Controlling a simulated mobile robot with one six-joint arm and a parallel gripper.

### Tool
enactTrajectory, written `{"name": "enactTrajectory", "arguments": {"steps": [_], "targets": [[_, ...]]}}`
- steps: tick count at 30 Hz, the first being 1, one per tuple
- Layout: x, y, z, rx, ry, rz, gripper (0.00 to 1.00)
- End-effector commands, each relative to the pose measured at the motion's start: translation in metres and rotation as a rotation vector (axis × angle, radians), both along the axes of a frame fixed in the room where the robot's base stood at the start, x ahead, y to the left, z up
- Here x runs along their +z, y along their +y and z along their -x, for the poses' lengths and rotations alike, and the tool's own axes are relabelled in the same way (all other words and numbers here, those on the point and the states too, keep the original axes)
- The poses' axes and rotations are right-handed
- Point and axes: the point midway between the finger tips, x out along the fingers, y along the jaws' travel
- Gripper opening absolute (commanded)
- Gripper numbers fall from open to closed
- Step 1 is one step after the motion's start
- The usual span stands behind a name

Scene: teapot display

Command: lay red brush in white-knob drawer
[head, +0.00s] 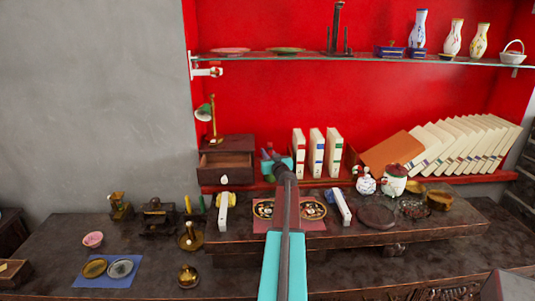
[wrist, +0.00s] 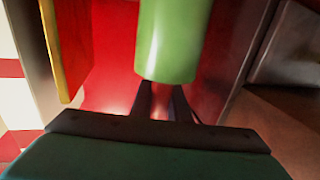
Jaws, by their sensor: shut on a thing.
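My gripper (head: 273,160) is at the back of the raised bench, just right of the small dark wooden cabinet. In the wrist view its two dark fingers (wrist: 162,103) are shut on a thin reddish thing, which looks like the red brush (wrist: 161,106). Most of the brush is hidden. A green cylinder (wrist: 168,40) is just beyond the fingertips; I cannot tell whether it touches them. The cabinet's drawer (head: 225,161) is open toward me, and its white knob (head: 224,180) shows on the front. The drawer's inside looks empty from here.
A green-shaded lamp (head: 206,111) stands on the cabinet. White upright books (head: 316,152) stand right of my gripper. Patterned plates (head: 312,209) lie on a red mat below my arm. A glass shelf (head: 360,57) with vases runs above. Small brass pieces stand at lower left.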

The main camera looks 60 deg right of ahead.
Motion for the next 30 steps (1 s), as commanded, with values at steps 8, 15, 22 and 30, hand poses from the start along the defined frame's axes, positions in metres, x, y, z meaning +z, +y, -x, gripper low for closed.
{"name": "enactTrajectory", "arguments": {"steps": [8,15,22,30], "targets": [[-0.0022,-0.0003,0.0004,0.000,-0.001,-0.001,0.00],[-0.0021,-0.0005,0.0007,-0.001,-0.001,-0.001,0.34],[-0.0022,-0.0005,0.0008,-0.001,0.000,0.000,0.34],[0.0004,-0.0007,0.0009,-0.001,-0.001,-0.001,0.34]]}}
